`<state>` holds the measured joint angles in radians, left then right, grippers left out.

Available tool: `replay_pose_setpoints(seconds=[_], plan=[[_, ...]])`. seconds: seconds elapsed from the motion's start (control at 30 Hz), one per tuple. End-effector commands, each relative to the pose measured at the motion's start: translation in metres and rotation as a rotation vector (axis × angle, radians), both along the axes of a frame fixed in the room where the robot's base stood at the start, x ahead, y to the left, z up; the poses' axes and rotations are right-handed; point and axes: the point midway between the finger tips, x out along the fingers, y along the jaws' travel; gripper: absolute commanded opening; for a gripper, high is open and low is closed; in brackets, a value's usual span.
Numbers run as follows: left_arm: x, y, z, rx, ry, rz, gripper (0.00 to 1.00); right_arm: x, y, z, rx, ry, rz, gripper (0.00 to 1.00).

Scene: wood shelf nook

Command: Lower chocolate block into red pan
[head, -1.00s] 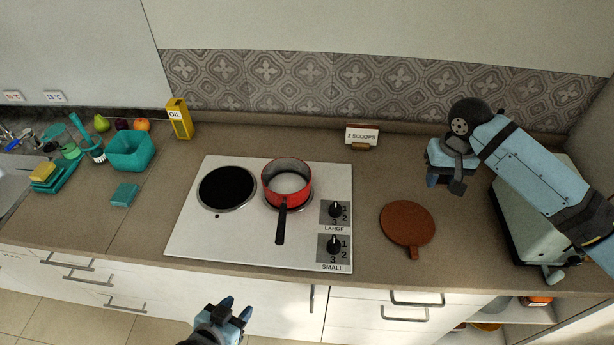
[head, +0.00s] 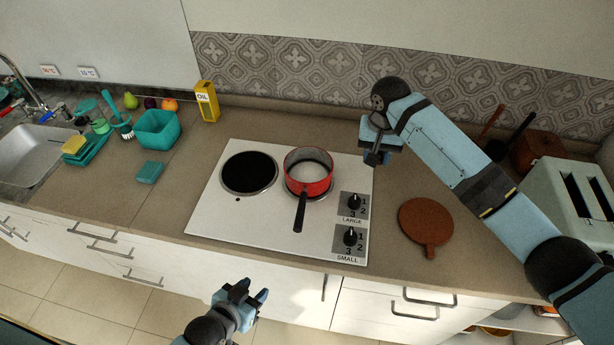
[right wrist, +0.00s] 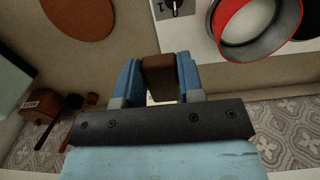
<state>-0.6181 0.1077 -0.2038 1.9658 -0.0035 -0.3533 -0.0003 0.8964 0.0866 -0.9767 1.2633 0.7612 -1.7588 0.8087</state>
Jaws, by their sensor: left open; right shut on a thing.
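The red pan (head: 309,181) stands on the right burner of the hob, its black handle pointing to the front. Pale contents show inside it. My right gripper (head: 376,158) is raised to the right of the pan and behind it, not over it. In the right wrist view the gripper is shut on the brown chocolate block (right wrist: 158,77), between its blue fingers. The red pan (right wrist: 231,16) also shows there at the top right, apart from the block. In the head view I cannot make out the block. My left gripper (head: 246,294) is open and empty in front of the counter.
The white hob (head: 222,213) has a bare left burner and two knobs. A toaster (head: 575,200) is at far right. An oil box (head: 206,101) and teal tub (head: 157,129) are at left.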

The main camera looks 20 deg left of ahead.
Motion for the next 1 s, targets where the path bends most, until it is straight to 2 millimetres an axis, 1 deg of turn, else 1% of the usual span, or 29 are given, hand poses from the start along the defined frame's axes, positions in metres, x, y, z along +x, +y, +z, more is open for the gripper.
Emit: replay_pose_setpoints(seconds=[0.03,0.1,0.2,0.43,0.57,0.7,0.8,0.9,1.0], plan=[[-0.001,0.0,0.0,0.0,0.001,0.0,0.43,0.002,0.012,-0.002,0.002,0.0,0.001,0.12],[-0.001,0.0,-0.001,0.001,0.003,0.0,0.43,0.004,0.026,-0.005,0.002,0.001,0.001,0.12],[-0.002,0.0,-0.003,0.002,0.005,-0.001,0.43,0.007,0.045,-0.009,0.001,0.0,0.001,0.12],[-0.005,0.001,-0.013,0.017,-0.003,-0.019,0.43,0.015,0.088,-0.024,0.001,0.001,0.001,0.12],[-0.008,0.002,-0.023,0.025,-0.003,-0.032,0.43,0.02,0.113,-0.032,0.001,0.0,0.001,0.12],[-0.007,0.001,-0.042,0.022,-0.001,-0.036,0.43,0.025,0.138,-0.042,0.001,-0.001,0.0,0.12],[-0.006,-0.002,-0.054,0.018,0.002,-0.04,0.43,0.028,0.153,-0.046,0.001,-0.001,0.001,0.12],[-0.003,-0.005,-0.064,0.014,0.001,-0.044,0.43,0.031,0.163,-0.049,0.0,-0.002,0.0,0.12],[0.001,-0.008,-0.066,0.01,-0.002,-0.049,0.43,0.031,0.17,-0.05,0.0,-0.001,0.0,0.12]])
